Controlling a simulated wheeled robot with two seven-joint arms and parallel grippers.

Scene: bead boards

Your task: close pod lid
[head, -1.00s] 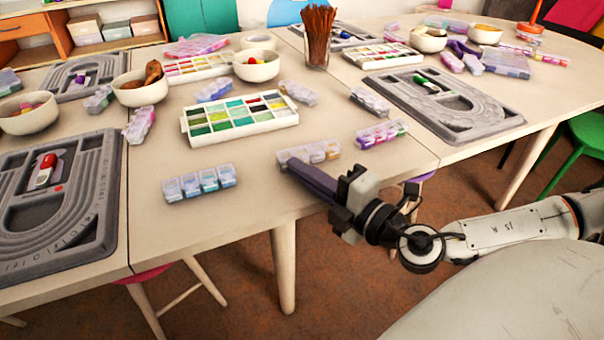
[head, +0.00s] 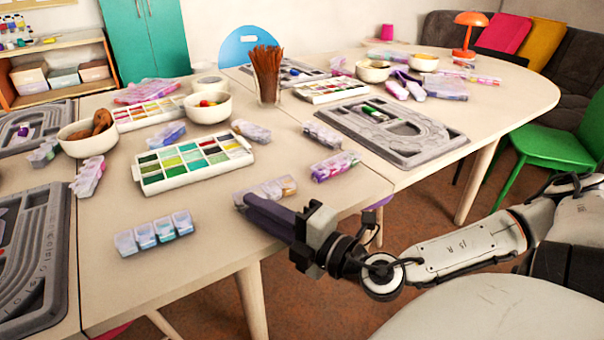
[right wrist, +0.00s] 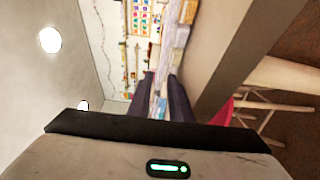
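Several small clear bead pods lie on the table. A pod with orange and purple contents (head: 268,190) lies near the table's front edge, just behind the fingers of my right gripper (head: 242,202). In the right wrist view the two dark fingers of the right gripper (right wrist: 161,82) stand apart, with pale, clear-looking pod parts visible in the gap. I cannot tell whether the fingers touch the pod. A pod with blue and white compartments (head: 155,232) lies to the left. Which pod has a raised lid is too small to tell. My left gripper is not in view.
A white paint-like tray of colours (head: 192,178) lies behind the pods. A grey bead board (head: 440,150) is to the right, another (head: 55,245) at left. Bowls and a cup of brown sticks (head: 267,70) stand further back. Bare table lies between the pods.

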